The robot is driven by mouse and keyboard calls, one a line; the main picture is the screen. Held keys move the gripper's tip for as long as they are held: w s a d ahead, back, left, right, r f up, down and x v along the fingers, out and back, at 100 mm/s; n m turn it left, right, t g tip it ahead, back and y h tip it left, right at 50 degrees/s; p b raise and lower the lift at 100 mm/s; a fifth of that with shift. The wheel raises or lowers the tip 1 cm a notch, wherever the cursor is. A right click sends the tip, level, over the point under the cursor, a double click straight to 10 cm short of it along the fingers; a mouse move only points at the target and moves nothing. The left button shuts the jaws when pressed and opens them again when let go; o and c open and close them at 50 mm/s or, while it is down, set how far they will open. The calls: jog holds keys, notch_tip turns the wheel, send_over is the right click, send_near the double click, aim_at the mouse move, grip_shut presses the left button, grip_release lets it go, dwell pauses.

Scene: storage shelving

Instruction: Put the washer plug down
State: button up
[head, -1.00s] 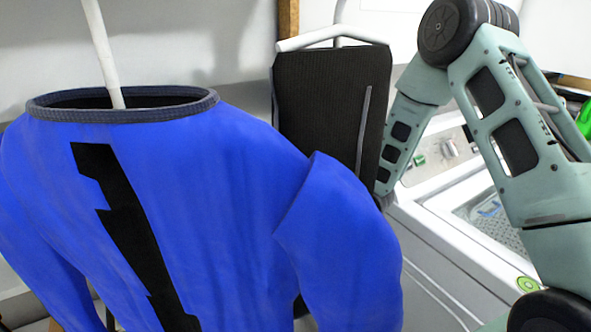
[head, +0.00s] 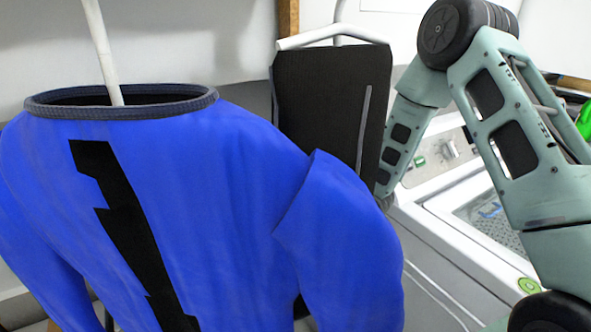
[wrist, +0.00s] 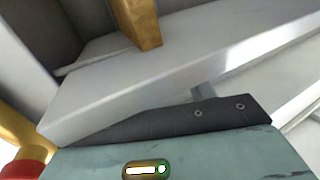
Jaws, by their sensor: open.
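I cannot make out the washer plug in either view. In the wrist view, the teal housing and dark, screwed plate of my gripper (wrist: 203,98) fill the lower part. My gripper is open, and I see nothing held in it. In the head view, my arm reaches down behind the blue shirt and the black hanging item, which hide its end. A white washing machine (head: 440,225) stands behind my arm at the right, with a knob and a green mark on its panel.
A blue shirt (head: 230,200) with a black stripe hangs close in front. A black hanging item (head: 325,110) is beside it. In the wrist view, a pale slab (wrist: 130,85) lies just beyond my gripper, with a wooden post (wrist: 137,20) and a yellow and red thing (wrist: 28,165) at left.

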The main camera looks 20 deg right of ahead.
jog(key=b+v, duration=0.3)
jog(key=v, duration=0.9)
jog(key=shift+r+b, duration=0.3)
jog(key=shift+r, duration=0.05)
